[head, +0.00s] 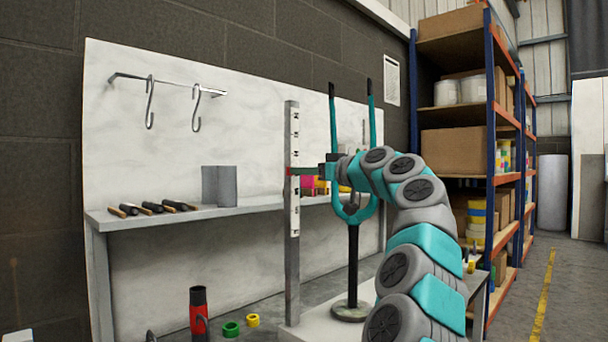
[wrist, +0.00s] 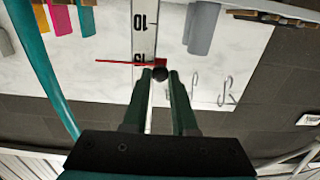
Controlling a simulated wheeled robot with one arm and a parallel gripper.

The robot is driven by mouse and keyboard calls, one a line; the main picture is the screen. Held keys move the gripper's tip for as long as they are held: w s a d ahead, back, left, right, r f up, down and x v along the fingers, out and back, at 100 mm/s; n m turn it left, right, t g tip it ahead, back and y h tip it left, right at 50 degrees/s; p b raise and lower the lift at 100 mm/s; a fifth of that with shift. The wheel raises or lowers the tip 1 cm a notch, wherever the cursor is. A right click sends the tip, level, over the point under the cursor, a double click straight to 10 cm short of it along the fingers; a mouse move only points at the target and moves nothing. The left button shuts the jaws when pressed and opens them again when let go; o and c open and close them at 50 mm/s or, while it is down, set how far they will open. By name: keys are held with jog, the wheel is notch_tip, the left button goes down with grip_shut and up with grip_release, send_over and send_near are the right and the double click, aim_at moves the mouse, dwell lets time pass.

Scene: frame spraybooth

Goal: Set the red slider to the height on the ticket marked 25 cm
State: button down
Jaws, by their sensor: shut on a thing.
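The red slider (head: 289,171) sits on the upright pale scale post (head: 292,215), a little above half its visible height. In the wrist view its red pointer (wrist: 122,62) crosses the scale (wrist: 145,25), which appears upside down. The pointer lies by a partly covered number that looks like 15, with 10 readable beyond it. My gripper (head: 326,168) is to the right of the post. In the wrist view my gripper (wrist: 161,76) is shut on the slider's dark round knob (wrist: 160,73). I cannot make out a ticket marked 25 cm.
A shelf (head: 250,206) behind the post holds dark-handled tools (head: 150,207) and a grey block (head: 220,186). A teal two-pronged fork (head: 333,130) on a stand is right of the post. A red-and-black bottle (head: 199,313) and green ring (head: 231,329) are in front.

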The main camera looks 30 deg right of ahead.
notch_tip(320, 180, up, 10)
jog(key=p, duration=0.7)
jog(key=shift+f+p, duration=0.15)
jog(key=shift+p, duration=0.15)
jog(key=c, duration=0.7)
grip_release()
jog(key=shift+b+v, duration=1.35)
jog(key=shift+v, duration=2.55)
